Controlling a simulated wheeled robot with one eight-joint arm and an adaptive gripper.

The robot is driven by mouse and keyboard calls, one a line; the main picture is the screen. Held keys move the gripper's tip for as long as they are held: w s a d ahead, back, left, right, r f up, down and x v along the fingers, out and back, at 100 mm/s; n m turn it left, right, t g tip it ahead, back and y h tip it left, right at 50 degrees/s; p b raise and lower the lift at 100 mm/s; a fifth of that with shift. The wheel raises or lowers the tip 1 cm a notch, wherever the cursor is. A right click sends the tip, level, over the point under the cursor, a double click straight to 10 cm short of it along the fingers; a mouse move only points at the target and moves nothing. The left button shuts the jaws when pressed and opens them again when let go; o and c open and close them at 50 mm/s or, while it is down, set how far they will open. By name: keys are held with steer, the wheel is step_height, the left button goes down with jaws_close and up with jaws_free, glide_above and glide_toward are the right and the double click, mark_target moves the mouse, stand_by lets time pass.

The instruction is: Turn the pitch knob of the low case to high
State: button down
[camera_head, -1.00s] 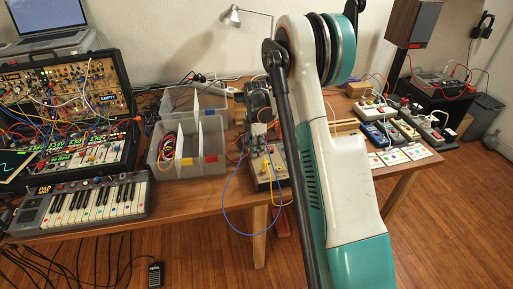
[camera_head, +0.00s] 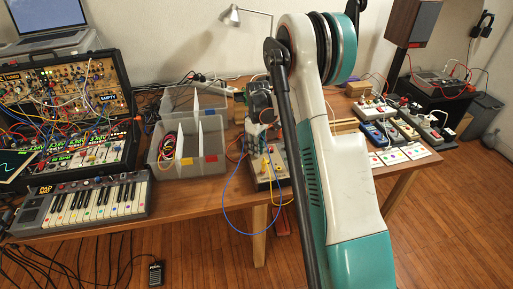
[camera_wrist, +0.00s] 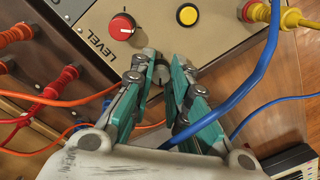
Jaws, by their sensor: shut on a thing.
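The low case shows in the wrist view as a beige panel (camera_wrist: 145,48) with a red knob (camera_wrist: 122,26) beside the word LEVEL and a yellow button (camera_wrist: 187,15). My gripper (camera_wrist: 160,68) is shut on a small grey knob (camera_wrist: 158,76) below them, with a teal-backed finger on each side. The fingers partly cover this knob, and its label and pointer cannot be read. In the head view the case (camera_head: 265,184) stands on the wooden table, with my gripper (camera_head: 262,150) down at it and my arm beside it.
A blue cable (camera_wrist: 262,70) crosses close to the right finger. Red and orange plugs (camera_wrist: 62,80) stand at the left of the wrist view. Grey bins (camera_head: 190,160) and a keyboard (camera_head: 85,205) lie left of the case; pedals and cards lie on the right.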

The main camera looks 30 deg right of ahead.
steer(key=m, duration=0.5)
steer(key=shift+m, duration=0.3)
steer(key=m, duration=0.9)
steer(key=shift+t, duration=0.3)
steer(key=m, duration=0.4)
steer(key=shift+m, duration=0.3)
steer(key=m, duration=0.9)
steer(key=shift+h, duration=0.3)
steer(key=m, duration=0.4)
steer(key=shift+a+m, duration=0.1)
steer(key=shift+m, duration=2.5)
